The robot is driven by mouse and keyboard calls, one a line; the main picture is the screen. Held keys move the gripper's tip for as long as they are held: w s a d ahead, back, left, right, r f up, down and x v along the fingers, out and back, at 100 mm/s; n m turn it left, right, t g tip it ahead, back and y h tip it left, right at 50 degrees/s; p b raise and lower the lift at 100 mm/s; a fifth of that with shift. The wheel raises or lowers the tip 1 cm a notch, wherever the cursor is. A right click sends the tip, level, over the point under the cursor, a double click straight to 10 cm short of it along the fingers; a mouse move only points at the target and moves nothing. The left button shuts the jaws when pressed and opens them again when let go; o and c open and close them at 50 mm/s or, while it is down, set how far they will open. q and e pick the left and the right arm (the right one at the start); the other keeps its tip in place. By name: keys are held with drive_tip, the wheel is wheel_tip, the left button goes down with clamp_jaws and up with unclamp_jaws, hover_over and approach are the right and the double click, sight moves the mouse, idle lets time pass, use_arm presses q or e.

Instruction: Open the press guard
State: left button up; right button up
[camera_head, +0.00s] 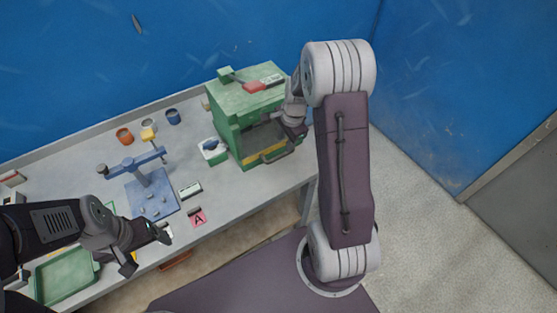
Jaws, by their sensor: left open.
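The press is a green box-shaped machine (228,112) at the back right of the bench. Its front has a dark panel or opening, which I take for the guard (254,142), with a yellow strip and a bar handle (281,154) low down. I cannot tell how far the guard is open. My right gripper (297,135) is just in front of the press's right side, close above the handle. Its fingers are too small and dark to tell whether they are open or touch anything. My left gripper (163,235) is open and empty over the bench's front edge, far from the press.
A blue stand (145,179) is left of the press. Orange (124,135) and blue (173,116) cups stand behind. A green tray (67,275) is at front left. A pink card (197,217) lies near the front edge.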

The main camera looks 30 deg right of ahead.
sight(284, 155)
drive_tip(key=x, duration=0.6)
drive_tip(key=d+x, duration=0.1)
drive_tip(key=x, duration=0.2)
drive_tip(key=shift+w+d+p, duration=0.1)
drive_tip(key=shift+p, duration=0.3)
drive_tip(key=shift+w+f, duration=0.2)
drive_tip(key=shift+f, duration=0.25)
drive_tip(key=shift+s+r, duration=0.1)
drive_tip(key=shift+c, duration=0.4)
clamp_jaws()
drive_tip(key=shift+s, duration=0.1)
